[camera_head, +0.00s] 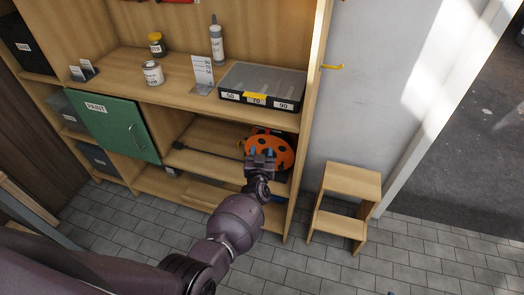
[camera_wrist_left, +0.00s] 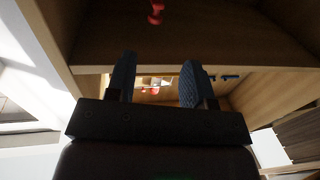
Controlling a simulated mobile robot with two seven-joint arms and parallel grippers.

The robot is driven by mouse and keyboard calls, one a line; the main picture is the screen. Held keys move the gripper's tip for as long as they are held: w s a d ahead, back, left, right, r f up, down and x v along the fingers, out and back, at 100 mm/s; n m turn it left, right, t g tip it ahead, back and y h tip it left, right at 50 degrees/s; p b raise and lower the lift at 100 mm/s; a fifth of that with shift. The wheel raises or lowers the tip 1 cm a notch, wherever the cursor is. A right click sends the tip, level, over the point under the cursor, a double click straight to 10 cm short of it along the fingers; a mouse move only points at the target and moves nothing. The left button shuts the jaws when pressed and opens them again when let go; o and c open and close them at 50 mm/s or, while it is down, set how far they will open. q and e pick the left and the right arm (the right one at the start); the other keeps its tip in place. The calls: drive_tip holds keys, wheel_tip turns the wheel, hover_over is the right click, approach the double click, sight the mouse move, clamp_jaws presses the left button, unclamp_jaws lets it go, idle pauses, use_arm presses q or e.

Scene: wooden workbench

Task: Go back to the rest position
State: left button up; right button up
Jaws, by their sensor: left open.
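My left arm reaches from the lower left of the head view to the shelf unit. My left gripper (camera_head: 260,156) is open, in front of the lower right compartment. An orange, rounded thing with black spots (camera_head: 283,150), like a ladybird, sits in that compartment just behind the gripper, which hides part of it. I cannot tell whether they touch. In the left wrist view the two blue fingers of my left gripper (camera_wrist_left: 158,80) stand apart, and nothing is clearly held between them. My right gripper does not show clearly.
The wooden shelf's right side panel (camera_head: 308,130) stands close to my left gripper. Above are a black case (camera_head: 262,88), a can (camera_head: 152,73) and a tube (camera_head: 217,42). A green PAINT door (camera_head: 115,125) is at left. A wooden step stool (camera_head: 346,200) stands right on tiled floor.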

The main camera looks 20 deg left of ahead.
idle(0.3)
use_arm(q)
wheel_tip(320, 180, up, 6)
drive_tip(key=w+d+f+h, duration=0.1)
drive_tip(key=w+d+h, duration=0.1)
drive_tip(key=h, duration=0.1)
drive_tip(key=s+a+r+m+g+h, duration=0.1)
drive_tip(key=s+a+r, duration=0.1)
drive_tip(key=s+a, duration=0.2)
drive_tip(key=s+a+f+g, duration=0.1)
drive_tip(key=s+a+f, duration=0.2)
drive_tip(key=s, duration=0.7)
drive_tip(key=s+a+f+m+g+y, duration=0.1)
drive_tip(key=s+a+f+g, duration=0.1)
drive_tip(key=s, duration=0.9)
drive_tip(key=s+a+f+g+b, duration=0.1)
drive_tip(key=s+a+f+g, duration=0.1)
drive_tip(key=s, duration=0.9)
wheel_tip(320, 180, down, 2)
drive_tip(key=shift+s+a+f+m, duration=0.2)
drive_tip(key=shift+a+m, duration=0.2)
drive_tip(key=shift+a, duration=0.45)
